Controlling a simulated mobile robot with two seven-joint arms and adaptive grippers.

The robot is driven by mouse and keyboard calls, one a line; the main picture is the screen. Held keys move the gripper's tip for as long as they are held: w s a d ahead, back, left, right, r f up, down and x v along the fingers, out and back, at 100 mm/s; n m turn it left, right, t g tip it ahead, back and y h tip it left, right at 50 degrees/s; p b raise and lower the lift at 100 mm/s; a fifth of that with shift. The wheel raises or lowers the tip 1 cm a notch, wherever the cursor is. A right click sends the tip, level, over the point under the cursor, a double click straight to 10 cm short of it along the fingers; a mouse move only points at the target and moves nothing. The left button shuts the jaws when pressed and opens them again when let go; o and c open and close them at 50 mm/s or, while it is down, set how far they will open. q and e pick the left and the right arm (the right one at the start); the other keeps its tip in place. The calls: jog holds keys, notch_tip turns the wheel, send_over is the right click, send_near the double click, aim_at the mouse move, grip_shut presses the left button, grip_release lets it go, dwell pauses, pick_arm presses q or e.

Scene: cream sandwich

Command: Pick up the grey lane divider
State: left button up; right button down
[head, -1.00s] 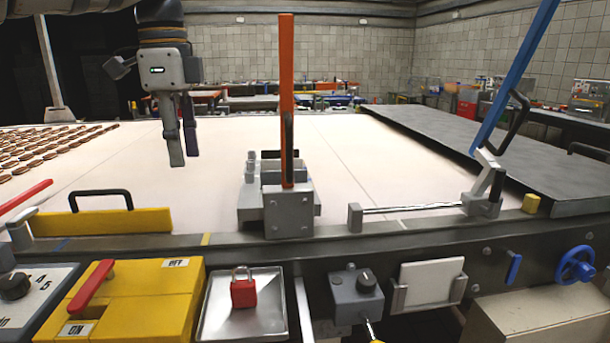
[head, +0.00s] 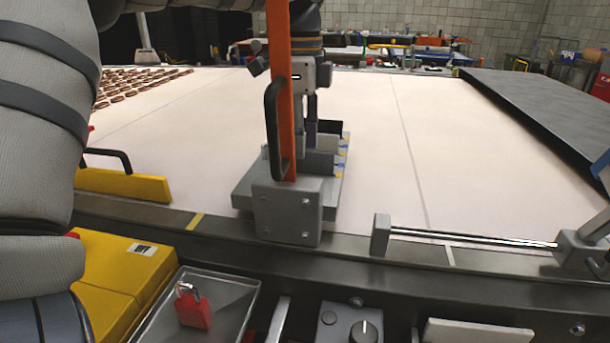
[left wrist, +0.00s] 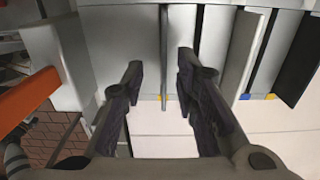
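My left gripper (head: 311,140) points down among the plates, partly hidden by the lever. In the left wrist view, my left gripper (left wrist: 158,78) is open, its dark fingers apart. The thin edge of a grey divider (left wrist: 163,55) shows between the fingers, with a yellow mark at its end. I cannot tell whether the fingers touch it. My right gripper is not in view.
The orange lever (head: 279,90) with a black handle rises close to my left gripper. A yellow bar (head: 122,184) with a black handle lies at the left. A metal rod (head: 475,238) runs at the right. The belt (head: 400,130) right of the block is clear.

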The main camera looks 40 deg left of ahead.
pick_arm(q)
jog(key=f, duration=0.4)
jog(key=shift+w, duration=0.25)
grip_shut()
jog(key=shift+r, duration=0.1)
